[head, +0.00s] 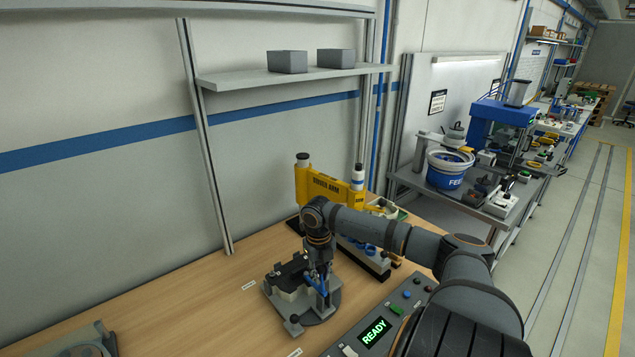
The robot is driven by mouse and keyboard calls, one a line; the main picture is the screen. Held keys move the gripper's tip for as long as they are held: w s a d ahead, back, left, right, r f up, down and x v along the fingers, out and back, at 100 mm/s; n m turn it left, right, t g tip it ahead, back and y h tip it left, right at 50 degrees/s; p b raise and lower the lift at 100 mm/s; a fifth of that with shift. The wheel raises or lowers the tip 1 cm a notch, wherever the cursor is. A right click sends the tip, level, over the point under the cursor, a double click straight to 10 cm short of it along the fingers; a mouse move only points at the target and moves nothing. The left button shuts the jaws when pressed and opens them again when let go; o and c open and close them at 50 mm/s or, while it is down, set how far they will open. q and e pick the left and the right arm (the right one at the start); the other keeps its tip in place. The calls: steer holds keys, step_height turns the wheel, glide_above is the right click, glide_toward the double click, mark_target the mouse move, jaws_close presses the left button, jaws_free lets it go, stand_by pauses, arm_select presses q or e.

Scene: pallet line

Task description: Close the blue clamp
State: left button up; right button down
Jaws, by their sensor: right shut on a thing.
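The blue clamp (316,283) is a small blue lever on a round grey fixture (322,313) on the wooden bench. A black and pale part sits in the fixture beside it. My right gripper (318,278) points down over the fixture and is shut on the blue clamp's lever. The fingers and wrist hide part of the clamp, so its exact angle is hard to tell. My left gripper is not in view.
A control panel (370,335) with a green READY display stands right of the fixture. A yellow rack (328,188) and blue parts stand behind my right arm. Another grey fixture (85,345) is at the lower left. The bench (190,300) between the two fixtures is clear.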

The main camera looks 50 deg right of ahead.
steer(key=c, duration=1.6)
jaws_free()
steer(key=shift+f, duration=0.1)
steer(key=o, duration=0.5)
steer(key=shift+w, duration=0.15)
step_height(320, 180, up, 7)
steer(key=shift+w+f, duration=0.1)
steer(key=shift+a+r, duration=0.1)
steer(key=shift+r, duration=0.25)
